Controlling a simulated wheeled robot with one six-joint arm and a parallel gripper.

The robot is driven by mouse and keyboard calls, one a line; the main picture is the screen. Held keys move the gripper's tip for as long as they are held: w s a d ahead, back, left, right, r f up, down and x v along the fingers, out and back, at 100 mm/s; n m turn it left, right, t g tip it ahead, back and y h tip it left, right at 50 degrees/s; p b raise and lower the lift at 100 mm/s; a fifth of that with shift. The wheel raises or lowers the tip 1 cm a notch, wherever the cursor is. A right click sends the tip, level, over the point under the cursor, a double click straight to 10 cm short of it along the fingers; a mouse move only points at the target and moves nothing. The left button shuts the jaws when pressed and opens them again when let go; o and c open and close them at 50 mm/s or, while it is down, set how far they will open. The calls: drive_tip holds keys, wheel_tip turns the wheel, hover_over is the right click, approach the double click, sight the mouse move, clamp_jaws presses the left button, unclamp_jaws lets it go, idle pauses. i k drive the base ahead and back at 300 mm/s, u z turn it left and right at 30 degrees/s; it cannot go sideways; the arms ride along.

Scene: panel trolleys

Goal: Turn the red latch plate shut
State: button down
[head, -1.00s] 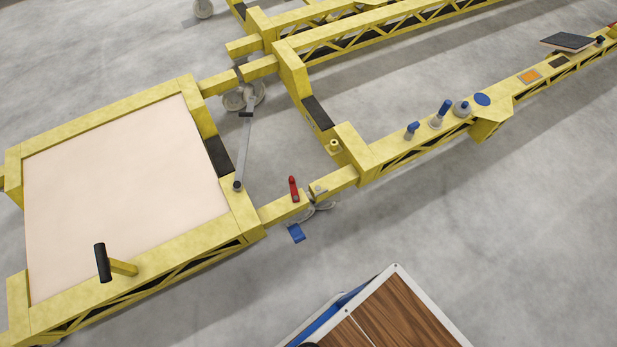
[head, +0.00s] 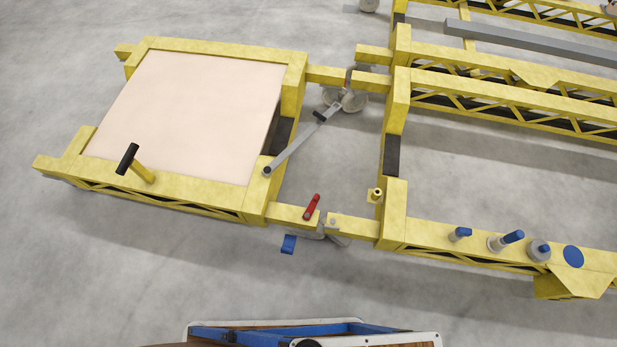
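The red latch plate (head: 312,207) sits on the end of a short yellow beam (head: 291,214) of the panel trolley. It points up and slightly right in the head view, along neither beam. A small gap separates this beam from the facing yellow beam (head: 353,227), which has a small grey pin (head: 332,221) at its end. The red plate does not reach across to the pin. My gripper is not in view.
A trolley with a pale panel (head: 190,115) and a black-gripped handle (head: 128,159) stands left. A grey bar (head: 300,140) slants between the frames. A blue pedal (head: 288,244) hangs below the beam. Blue-topped tools (head: 506,240) stand right.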

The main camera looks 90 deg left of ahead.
sight(307, 215)
drive_tip(key=u, duration=2.7)
drive_tip(key=i, duration=0.4)
drive_tip(key=u, duration=0.4)
